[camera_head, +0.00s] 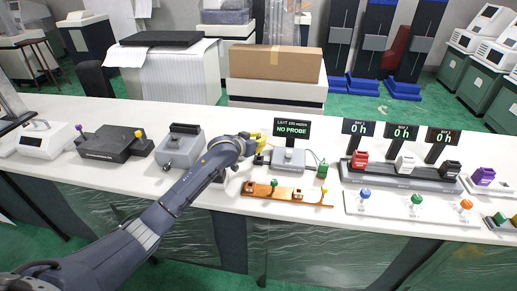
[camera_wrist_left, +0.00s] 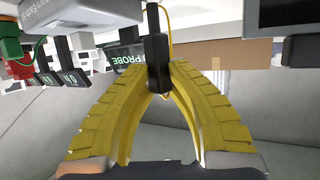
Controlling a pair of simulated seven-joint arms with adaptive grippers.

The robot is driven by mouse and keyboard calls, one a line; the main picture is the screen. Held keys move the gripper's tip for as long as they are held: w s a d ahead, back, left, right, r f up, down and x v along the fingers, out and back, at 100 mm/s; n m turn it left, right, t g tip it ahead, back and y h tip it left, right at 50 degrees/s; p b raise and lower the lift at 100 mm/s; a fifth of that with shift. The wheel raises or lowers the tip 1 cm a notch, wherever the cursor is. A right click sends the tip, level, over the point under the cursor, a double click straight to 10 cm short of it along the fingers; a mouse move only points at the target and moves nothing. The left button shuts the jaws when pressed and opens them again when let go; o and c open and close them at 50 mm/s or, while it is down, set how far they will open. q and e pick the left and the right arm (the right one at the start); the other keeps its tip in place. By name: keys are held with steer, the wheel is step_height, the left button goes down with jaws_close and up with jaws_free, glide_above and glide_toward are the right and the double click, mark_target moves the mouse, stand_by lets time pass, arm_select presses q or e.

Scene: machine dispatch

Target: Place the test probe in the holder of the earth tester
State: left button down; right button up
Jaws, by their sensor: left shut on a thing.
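My left gripper (camera_head: 258,143) reaches over the bench, just left of the earth tester (camera_head: 288,158), a light grey device. A black display (camera_head: 292,129) behind the tester reads "NO PROBE". In the left wrist view, the yellow fingers of my left gripper (camera_wrist_left: 157,80) are shut on the black test probe (camera_wrist_left: 157,62). A yellow cable shows beside the probe. The probe's tip and the tester's holder cannot be made out clearly. My right gripper is not in view.
An orange-brown strip (camera_head: 262,190) with knobs lies in front of the tester. A green object (camera_head: 322,170) stands at its right. A dark rack (camera_head: 400,176) with red, white and black units stands right.

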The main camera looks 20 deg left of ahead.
arm_select(q)
steer(key=shift+f, duration=2.05)
steer(key=shift+f, duration=0.2)
steer(key=c, duration=1.3)
jaws_free()
steer(key=shift+c, duration=0.2)
steer(key=shift+r, duration=0.15)
steer(key=shift+s+r, duration=0.1)
steer(key=shift+s, duration=0.1)
steer(key=v, duration=1.1)
steer(key=shift+s, duration=0.3)
steer(key=shift+r, duration=0.15)
